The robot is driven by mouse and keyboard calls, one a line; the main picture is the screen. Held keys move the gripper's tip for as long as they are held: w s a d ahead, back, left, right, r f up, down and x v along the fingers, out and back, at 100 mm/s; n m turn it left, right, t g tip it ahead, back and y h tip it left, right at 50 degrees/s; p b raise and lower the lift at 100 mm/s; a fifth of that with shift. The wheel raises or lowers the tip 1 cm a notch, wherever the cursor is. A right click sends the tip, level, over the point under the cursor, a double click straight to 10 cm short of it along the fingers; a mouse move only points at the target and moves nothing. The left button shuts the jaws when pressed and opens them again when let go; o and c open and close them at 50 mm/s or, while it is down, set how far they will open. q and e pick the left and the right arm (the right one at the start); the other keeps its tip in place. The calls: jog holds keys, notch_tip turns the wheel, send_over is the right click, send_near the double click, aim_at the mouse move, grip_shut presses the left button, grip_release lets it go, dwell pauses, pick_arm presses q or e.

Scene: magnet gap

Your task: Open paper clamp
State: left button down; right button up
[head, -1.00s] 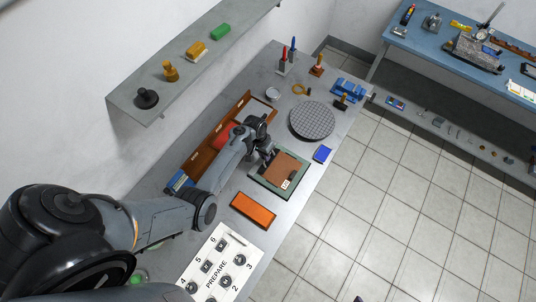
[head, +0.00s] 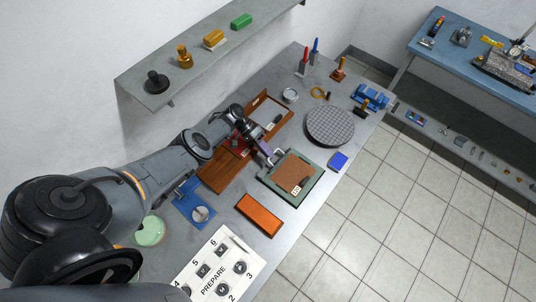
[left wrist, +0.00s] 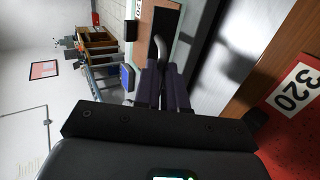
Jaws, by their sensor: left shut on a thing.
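The paper clamp is a green-framed board (head: 268,184) with a brown sheet (head: 294,172) and a small label on it, in the middle of the bench. A pale lever (head: 277,157) stands at its back left edge. My left gripper (head: 267,152) comes in from the back left and is shut on this lever. In the left wrist view the dark fingers (left wrist: 163,84) are close together around the lower end of the curved grey lever (left wrist: 162,47). The fingers hide the gripped part. My right gripper is not in view.
A wooden tray (head: 222,178) with red inside lies under my left arm. An orange block (head: 259,215), a blue block (head: 338,161) and a round grey plate (head: 330,126) surround the clamp. A numbered white panel (head: 213,265) lies at the front. A shelf (head: 205,58) overhangs the left.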

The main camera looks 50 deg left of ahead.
pick_arm(q)
jog(key=shift+a+f+h+b, duration=0.1)
jog(key=shift+h+b, duration=0.2)
jog(key=c, duration=1.2)
grip_release()
jog(key=v, duration=1)
jog(key=shift+a+r, duration=0.2)
jog(key=shift+a, duration=0.15)
